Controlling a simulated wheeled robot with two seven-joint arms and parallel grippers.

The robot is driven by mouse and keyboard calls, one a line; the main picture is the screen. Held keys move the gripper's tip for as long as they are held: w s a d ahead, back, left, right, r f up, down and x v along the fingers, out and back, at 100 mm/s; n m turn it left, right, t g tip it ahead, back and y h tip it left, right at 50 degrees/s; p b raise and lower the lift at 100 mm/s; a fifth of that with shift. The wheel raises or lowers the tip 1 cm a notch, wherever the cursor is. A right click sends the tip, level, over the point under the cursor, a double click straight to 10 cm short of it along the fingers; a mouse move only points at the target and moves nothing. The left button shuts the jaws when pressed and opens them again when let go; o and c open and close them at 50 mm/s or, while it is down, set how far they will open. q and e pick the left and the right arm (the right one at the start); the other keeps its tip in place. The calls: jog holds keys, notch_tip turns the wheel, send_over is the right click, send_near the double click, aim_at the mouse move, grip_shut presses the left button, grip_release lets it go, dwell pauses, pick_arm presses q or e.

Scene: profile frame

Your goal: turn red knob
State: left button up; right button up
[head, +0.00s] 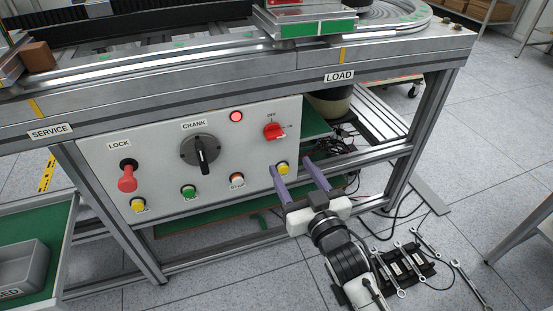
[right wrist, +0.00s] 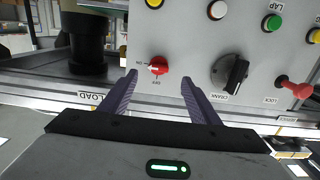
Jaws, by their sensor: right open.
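The red knob (head: 274,131) is a round rotary switch at the upper right of the light grey control panel (head: 222,150), with OFF printed above it. In the right wrist view the red knob (right wrist: 158,66) appears between the two fingers, with the panel upside down. My right gripper (head: 290,165) is open and empty. Its purple fingers point at the panel from below and in front of the knob, apart from it. In the right wrist view the right gripper's fingertips (right wrist: 158,77) stand either side of the knob. My left gripper is not in view.
The panel also carries a black crank knob (head: 203,154), a red lock handle (head: 127,178), a lit red lamp (head: 236,116) and several push buttons. A metal frame leg (head: 410,145) stands to the right. Wrenches (head: 408,262) lie on the floor at lower right.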

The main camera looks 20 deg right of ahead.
aim_at(276, 138)
jog(key=w, duration=0.3)
jog(key=w+b, duration=0.1)
jog(key=w, duration=0.3)
jog(key=w+b, duration=0.1)
jog(key=w, duration=0.3)
jog(key=shift+a+r, duration=0.2)
jog(key=shift+r, duration=0.2)
jog(key=c, duration=1.1)
